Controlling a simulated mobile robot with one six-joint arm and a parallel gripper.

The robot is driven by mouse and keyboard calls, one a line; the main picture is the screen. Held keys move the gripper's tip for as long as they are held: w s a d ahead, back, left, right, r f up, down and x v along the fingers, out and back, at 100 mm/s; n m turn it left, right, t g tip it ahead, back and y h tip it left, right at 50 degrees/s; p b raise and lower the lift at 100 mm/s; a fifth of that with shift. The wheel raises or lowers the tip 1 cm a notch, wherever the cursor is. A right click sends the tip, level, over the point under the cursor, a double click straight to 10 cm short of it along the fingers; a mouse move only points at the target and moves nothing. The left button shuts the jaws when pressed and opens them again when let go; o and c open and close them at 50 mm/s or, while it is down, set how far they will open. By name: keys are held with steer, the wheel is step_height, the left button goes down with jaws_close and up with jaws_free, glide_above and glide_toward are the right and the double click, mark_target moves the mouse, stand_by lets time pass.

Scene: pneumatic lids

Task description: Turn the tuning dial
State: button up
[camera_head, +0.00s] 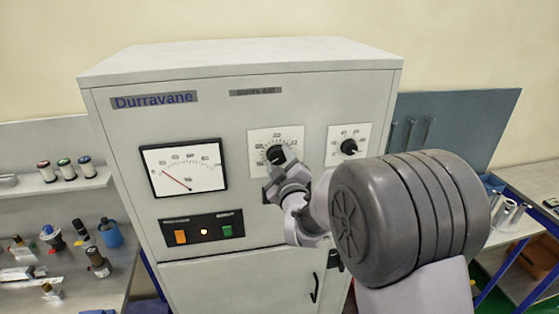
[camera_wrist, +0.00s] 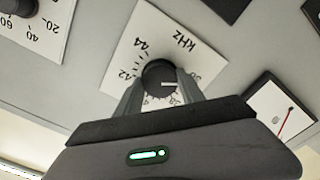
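The tuning dial is a black round knob with a white pointer line on a white scale plate marked kHz (camera_wrist: 160,75). It also shows on the cabinet front in the head view (camera_head: 277,153). My gripper (camera_head: 276,166) is at the knob, coming from the lower right. In the wrist view my gripper's two grey fingers (camera_wrist: 161,92) stand on either side of the knob, with little or no gap. I cannot tell whether they press on it. The knob's lower part and some scale numbers are hidden.
A second black dial (camera_head: 349,146) sits to the right. The meter (camera_head: 184,168) has a red needle toward its upper left. Below it are an orange button (camera_head: 180,237), a lit lamp (camera_head: 204,232) and a green button (camera_head: 227,231).

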steer(key=shift+c, duration=0.7)
steer(key=shift+f+b, duration=0.15)
steer(key=shift+b, duration=0.25)
steer(key=shift+b, duration=0.45)
steer(key=m+b, duration=0.1)
steer(key=b, duration=0.1)
steer(key=m+b, duration=0.1)
steer(key=b, duration=0.2)
steer(key=shift+f, duration=0.35)
steer(key=m+b, duration=0.3)
steer(key=b, duration=0.5)
steer(key=shift+m, duration=0.4)
steer(key=m+b, duration=0.5)
steer(key=b, duration=0.4)
steer(key=shift+r, duration=0.15)
steer(key=m+b, duration=0.3)
steer(key=shift+r, duration=0.25)
steer(key=shift+b, duration=0.3)
steer(key=shift+r, duration=0.1)
